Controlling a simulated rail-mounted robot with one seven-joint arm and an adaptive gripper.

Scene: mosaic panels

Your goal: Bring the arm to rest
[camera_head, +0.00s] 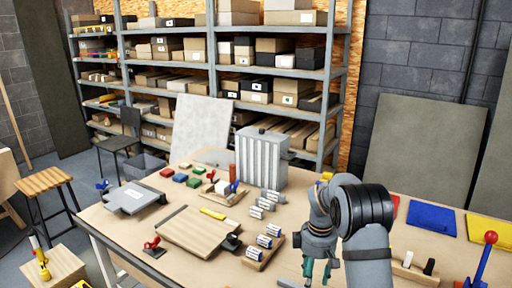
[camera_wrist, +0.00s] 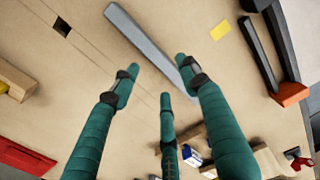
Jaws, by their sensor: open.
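My gripper (camera_head: 318,268) is over the right part of the workbench (camera_head: 215,264) in the head view, pointing down, with its arm reaching in from the lower right. In the wrist view my gripper (camera_wrist: 158,78) shows three teal fingers spread apart, with nothing held between them. The tabletop and a long grey bar (camera_wrist: 140,38) lie beyond the fingertips. The fingertips overlap the bar in that view; contact cannot be made out.
A wooden holder with white cylinders (camera_head: 262,252) stands left of my gripper. A ribbed grey case (camera_head: 261,160) stands behind. Blue (camera_head: 432,218) and yellow (camera_head: 488,230) sheets lie to the right. A wooden board (camera_head: 198,232) lies left. Shelves (camera_head: 343,60) stand behind the bench.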

